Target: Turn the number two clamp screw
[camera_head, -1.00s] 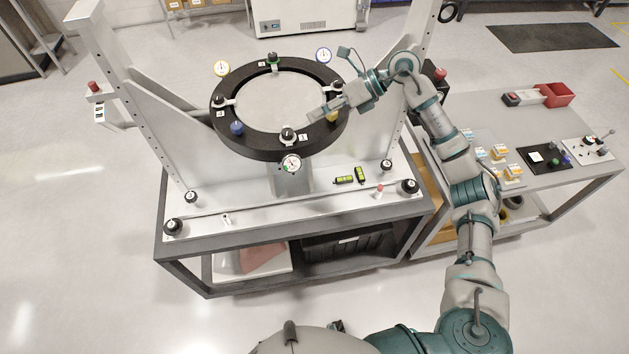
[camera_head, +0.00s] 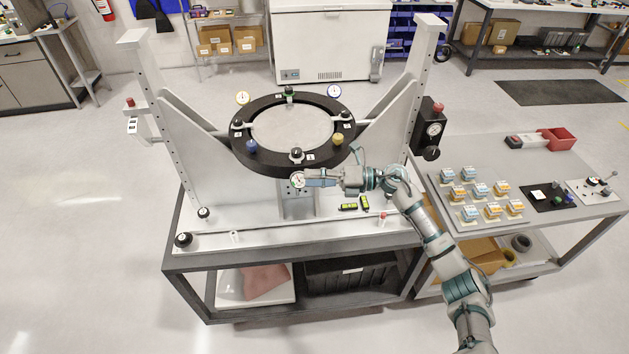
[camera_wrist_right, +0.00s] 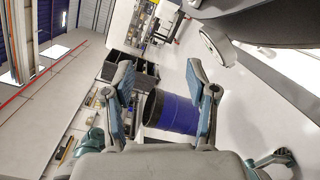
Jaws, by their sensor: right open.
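The black ring of the mirror fixture (camera_head: 240,153) holds a pale round disc (camera_head: 292,128). Clamps with dark knobs sit around the rim: front (camera_head: 296,154), right (camera_head: 346,115), back (camera_head: 289,91) and left (camera_head: 238,125). Small number labels stand beside them, too small to read surely, so I cannot tell which is number two. My right gripper (camera_head: 309,178) is open, pointing left just in front of the ring's front rim, by the front dial gauge (camera_head: 297,180). In the right wrist view the gripper's fingers (camera_wrist_right: 159,78) are apart with nothing held between them. My left gripper is out of view.
Blue (camera_head: 251,146) and yellow (camera_head: 337,138) knobs sit on the rim. Tall uprights flank the ring. Yellow-green levels (camera_head: 355,205) lie on the fixture base.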

